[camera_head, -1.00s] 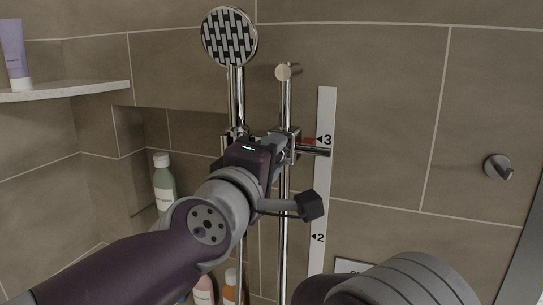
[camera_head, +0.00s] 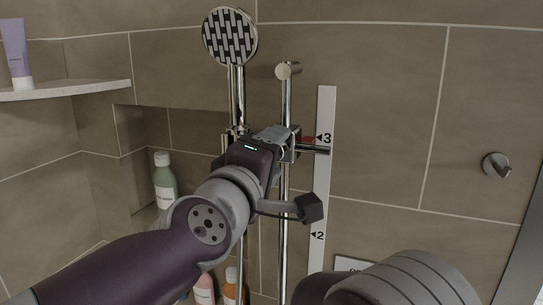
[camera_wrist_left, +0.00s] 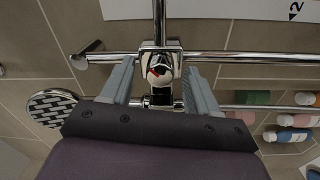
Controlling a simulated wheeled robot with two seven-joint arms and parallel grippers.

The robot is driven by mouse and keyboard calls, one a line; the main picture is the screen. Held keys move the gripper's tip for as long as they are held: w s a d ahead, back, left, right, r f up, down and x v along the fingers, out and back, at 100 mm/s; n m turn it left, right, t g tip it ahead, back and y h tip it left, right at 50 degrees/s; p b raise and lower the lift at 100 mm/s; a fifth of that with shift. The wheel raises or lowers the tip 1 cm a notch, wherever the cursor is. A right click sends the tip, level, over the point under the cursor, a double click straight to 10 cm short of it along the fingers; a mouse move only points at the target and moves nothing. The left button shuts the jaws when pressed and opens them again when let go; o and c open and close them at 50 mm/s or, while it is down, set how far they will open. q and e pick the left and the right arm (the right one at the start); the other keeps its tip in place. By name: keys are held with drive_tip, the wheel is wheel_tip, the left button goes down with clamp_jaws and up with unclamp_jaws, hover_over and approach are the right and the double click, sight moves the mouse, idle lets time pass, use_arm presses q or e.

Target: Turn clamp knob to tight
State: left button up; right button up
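The clamp knob (camera_wrist_left: 160,74) shows in the left wrist view as a pale round knob with a red mark, on the chrome clamp (camera_wrist_left: 161,54). My left gripper (camera_wrist_left: 160,66) is open, with one grey finger on each side of the knob and visible gaps between. In the head view my left gripper (camera_head: 281,138) reaches up to the clamp on the vertical rail (camera_head: 285,100), beside the "3" mark, and hides the knob. A red patch (camera_head: 307,140) shows by the clamp. My right gripper is out of view.
The shower head (camera_head: 230,37) stands up left of the rail. A marked white strip (camera_head: 325,110) is right of it. A wall hook (camera_head: 496,165) is far right. A shelf (camera_head: 70,90) and a green bottle (camera_head: 164,180) are at left.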

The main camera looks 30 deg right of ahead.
use_arm(q)
drive_tip(key=v, duration=1.2)
drive_tip(key=shift+s+a, duration=0.15)
drive_tip(key=shift+s, duration=0.05)
drive_tip(key=shift+f, duration=0.15)
drive_tip(key=shift+a, duration=0.1)
